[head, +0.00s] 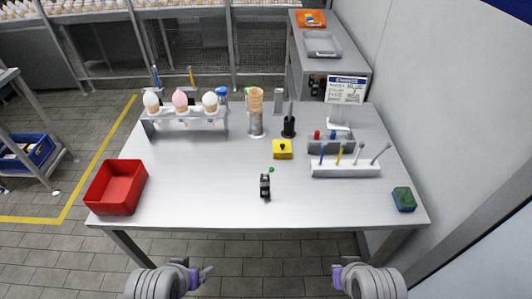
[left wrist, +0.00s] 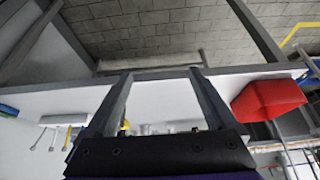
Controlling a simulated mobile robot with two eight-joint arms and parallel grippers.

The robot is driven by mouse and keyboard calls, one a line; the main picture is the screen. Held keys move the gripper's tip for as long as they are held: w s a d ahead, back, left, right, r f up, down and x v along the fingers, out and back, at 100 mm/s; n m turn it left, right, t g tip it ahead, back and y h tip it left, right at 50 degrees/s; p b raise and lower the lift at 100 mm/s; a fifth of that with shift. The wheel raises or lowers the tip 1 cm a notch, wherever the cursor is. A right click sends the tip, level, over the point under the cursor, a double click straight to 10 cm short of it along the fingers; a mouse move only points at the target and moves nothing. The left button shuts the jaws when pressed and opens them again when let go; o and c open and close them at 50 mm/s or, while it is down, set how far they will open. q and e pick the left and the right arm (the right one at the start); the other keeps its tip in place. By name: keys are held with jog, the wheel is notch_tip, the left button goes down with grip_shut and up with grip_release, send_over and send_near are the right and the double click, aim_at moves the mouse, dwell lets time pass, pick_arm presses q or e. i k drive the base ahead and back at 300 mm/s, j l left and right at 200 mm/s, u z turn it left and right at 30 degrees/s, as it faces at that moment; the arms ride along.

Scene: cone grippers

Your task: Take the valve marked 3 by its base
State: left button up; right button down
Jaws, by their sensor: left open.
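A small black valve (head: 265,187) with a pale mark on its front stands upright near the front middle of the table. A short lever with a green knob (head: 271,169) rises from its top. The mark is too small for me to read. I cannot make the valve out in the left wrist view. My left gripper (head: 206,275) is in front of the table's front edge, left of the valve and apart from it. Its two fingers stand apart and empty in the left wrist view (left wrist: 159,76). My right gripper (head: 336,273) is in front of the table on the right; its finger gap is unclear.
A red bin (head: 117,187) stands at the table's front left. A yellow button box (head: 283,149) sits behind the valve. A white holder with several tools (head: 345,170) is to the right, and a green-blue sponge (head: 404,199) lies front right.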

aim_at(264, 182)
jog(key=i+j+z, duration=0.1)
jog(key=j, duration=0.65)
jog(key=j+z, duration=0.1)
jog(key=z, duration=1.45)
